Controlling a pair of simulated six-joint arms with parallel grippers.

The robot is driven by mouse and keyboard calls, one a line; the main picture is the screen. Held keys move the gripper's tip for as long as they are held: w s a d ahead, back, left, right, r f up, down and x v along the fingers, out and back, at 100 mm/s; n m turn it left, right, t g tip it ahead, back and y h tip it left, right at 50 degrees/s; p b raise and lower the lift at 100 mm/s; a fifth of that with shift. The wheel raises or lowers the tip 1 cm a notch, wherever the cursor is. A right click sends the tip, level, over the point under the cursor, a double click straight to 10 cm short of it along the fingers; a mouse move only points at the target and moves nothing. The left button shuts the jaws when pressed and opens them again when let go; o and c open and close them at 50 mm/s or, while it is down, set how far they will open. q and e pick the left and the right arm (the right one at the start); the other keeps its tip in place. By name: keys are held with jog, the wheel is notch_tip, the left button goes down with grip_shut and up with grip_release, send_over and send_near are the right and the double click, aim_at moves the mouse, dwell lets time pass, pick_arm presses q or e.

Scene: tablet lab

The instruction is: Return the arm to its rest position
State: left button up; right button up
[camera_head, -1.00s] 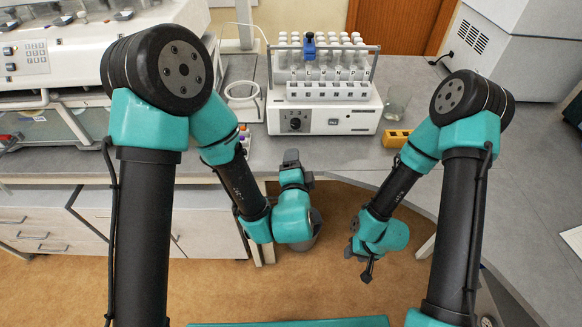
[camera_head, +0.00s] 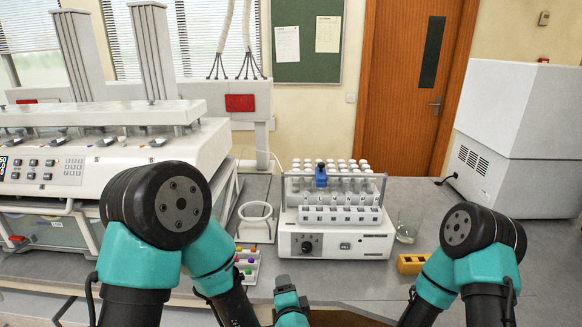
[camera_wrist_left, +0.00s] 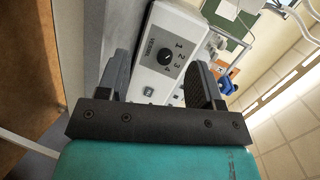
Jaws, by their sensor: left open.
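My left gripper (camera_head: 284,284) shows at the bottom centre of the head view, near the front edge of the bench, with its tip upward in the picture. In the left wrist view its two dark fingers (camera_wrist_left: 160,80) stand apart with nothing held between them. The white device with a black knob (camera_wrist_left: 165,55) shows beyond and between the fingers. My right arm comes in at the right of the head view and runs out of the bottom edge, so its gripper is out of view.
The white device (camera_head: 336,242) carries a rack of white-capped tubes (camera_head: 345,187) and a blue piece (camera_head: 321,176). A glass beaker (camera_head: 407,228) and yellow block (camera_head: 412,263) stand to its right. A white ring stand (camera_head: 256,211) and small tray with coloured caps (camera_head: 246,265) are left.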

pick_arm(q)
jog(key=a+f+n+g+y, duration=0.2)
jog(key=a+f+n+g, duration=0.2)
jog(key=a+g, duration=0.85)
jog(key=s+a+f+n+h, duration=0.2)
jog(key=s+a+f+n, duration=0.1)
jog(key=f, duration=0.5)
jog(key=s+a+f+n+g+h, duration=0.1)
jog(key=s+a+f+n+h, duration=0.1)
jog(key=s+f+n, duration=0.3)
jog(key=s+a+f+n+h, duration=0.3)
jog(key=s+f, duration=0.4)
jog(key=f, duration=0.3)
jog(key=shift+s+a+f+n+g+h, duration=0.2)
jog(key=shift+a+f+n+g+h, duration=0.25)
jog(key=shift+n, duration=0.35)
